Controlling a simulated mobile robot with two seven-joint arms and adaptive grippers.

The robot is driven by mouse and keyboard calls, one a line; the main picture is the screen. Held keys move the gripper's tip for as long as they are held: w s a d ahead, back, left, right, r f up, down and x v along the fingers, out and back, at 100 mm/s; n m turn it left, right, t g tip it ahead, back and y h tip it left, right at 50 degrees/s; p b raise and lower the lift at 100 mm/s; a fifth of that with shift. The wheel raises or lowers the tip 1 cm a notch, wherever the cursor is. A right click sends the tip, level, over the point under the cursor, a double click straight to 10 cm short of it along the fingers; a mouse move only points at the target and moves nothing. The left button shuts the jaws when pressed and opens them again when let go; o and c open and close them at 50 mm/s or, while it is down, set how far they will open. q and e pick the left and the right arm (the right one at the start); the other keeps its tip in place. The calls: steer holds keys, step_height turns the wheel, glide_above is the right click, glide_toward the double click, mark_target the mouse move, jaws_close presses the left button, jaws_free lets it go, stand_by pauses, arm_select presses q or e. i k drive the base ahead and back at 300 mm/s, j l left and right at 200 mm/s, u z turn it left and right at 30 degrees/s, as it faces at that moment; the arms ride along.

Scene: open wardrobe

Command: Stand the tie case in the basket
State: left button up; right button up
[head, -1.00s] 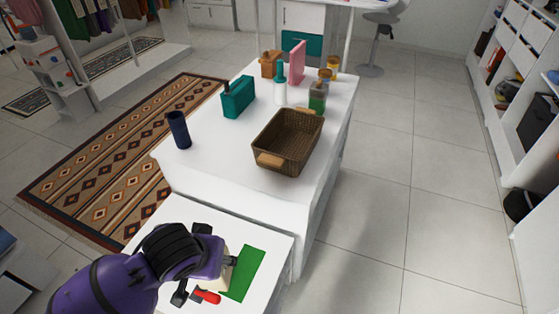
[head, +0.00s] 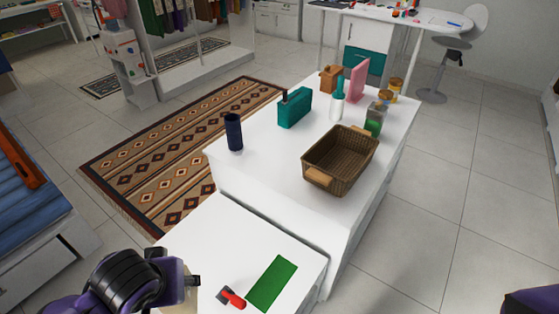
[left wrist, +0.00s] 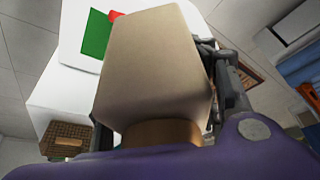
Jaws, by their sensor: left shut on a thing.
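The tie case seems to be the cream block with a tan end (left wrist: 155,65) that fills the middle of the left wrist view. In the head view only a cream sliver of it (head: 190,294) shows beside my left gripper (head: 182,281). My left gripper is shut on it, over the left part of the low white table. The brown woven basket (head: 340,160) with tan handles stands farther back on the white island, apart from the case. It also shows in the left wrist view (left wrist: 66,140). My right gripper is out of view.
A green sheet (head: 272,283) and a red-handled tool (head: 232,298) lie on the low table (head: 240,235). On the island stand a navy cylinder (head: 233,132), a teal box (head: 294,108), a white bottle (head: 337,106) and a green jar (head: 374,122). The island's front left is clear.

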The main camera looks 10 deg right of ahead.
mark_target(338, 168)
steer(key=l+u, duration=0.2)
steer(key=i+l+u, duration=0.1)
steer(key=l+u, duration=0.15)
steer(key=l, duration=0.15)
steer(key=l+u, duration=0.45)
steer(key=l, duration=2.9)
steer(key=i+l, duration=0.1)
steer(key=l, duration=0.15)
steer(key=i, duration=0.4)
steer(key=j+u, duration=0.05)
